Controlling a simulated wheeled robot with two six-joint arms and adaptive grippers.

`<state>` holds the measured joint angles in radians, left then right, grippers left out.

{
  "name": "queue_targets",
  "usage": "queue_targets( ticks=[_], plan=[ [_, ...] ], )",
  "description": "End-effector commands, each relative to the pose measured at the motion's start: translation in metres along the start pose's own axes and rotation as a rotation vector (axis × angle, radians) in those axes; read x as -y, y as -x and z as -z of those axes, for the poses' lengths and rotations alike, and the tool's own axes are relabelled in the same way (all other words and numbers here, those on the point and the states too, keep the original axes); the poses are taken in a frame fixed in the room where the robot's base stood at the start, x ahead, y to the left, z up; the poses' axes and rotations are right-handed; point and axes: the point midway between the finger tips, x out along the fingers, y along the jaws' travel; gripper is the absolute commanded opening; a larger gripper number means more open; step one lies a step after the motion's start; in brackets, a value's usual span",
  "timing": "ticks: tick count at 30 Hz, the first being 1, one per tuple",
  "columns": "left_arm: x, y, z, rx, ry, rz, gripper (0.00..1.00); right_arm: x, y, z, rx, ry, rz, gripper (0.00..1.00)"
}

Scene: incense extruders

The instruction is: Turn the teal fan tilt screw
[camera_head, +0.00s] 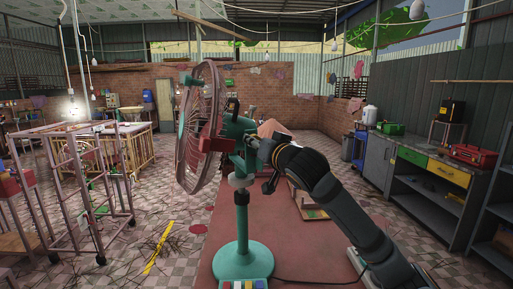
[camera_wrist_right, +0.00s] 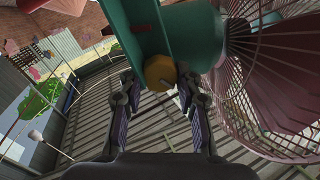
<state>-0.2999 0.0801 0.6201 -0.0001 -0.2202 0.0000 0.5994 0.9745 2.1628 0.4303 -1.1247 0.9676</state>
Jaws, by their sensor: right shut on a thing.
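The teal fan (camera_head: 242,215) stands upright on the red table, its pinkish cage (camera_head: 190,130) facing left. In the right wrist view, the yellow hexagonal tilt screw (camera_wrist_right: 160,69) sits on the teal bracket (camera_wrist_right: 143,28) below the fan's motor housing (camera_wrist_right: 193,32). In the head view, my right gripper (camera_head: 257,146) reaches the fan's neck from the right; the screw is hidden there. My left gripper is not in view.
The red table (camera_head: 210,270) runs under the fan, with a small coloured-key panel at the fan's base. A dark cable lies on the table at right. A bench with a red toolbox (camera_head: 473,155) stands at right; metal frames (camera_head: 82,195) stand at left.

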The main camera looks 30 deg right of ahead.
Motion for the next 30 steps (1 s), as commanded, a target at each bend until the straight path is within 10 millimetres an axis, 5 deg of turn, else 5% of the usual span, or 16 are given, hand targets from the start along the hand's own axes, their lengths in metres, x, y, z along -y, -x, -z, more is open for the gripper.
queue_targets(
  ticks=[15, 30],
  plan=[
    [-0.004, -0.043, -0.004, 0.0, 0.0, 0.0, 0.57, -0.002, 0.0, -0.002, -0.003, -0.398, 0.002, 0.02],
    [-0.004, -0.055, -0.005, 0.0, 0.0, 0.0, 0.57, -0.001, 0.0, 0.0, -0.002, -0.553, 0.0, 0.02]
  ],
)
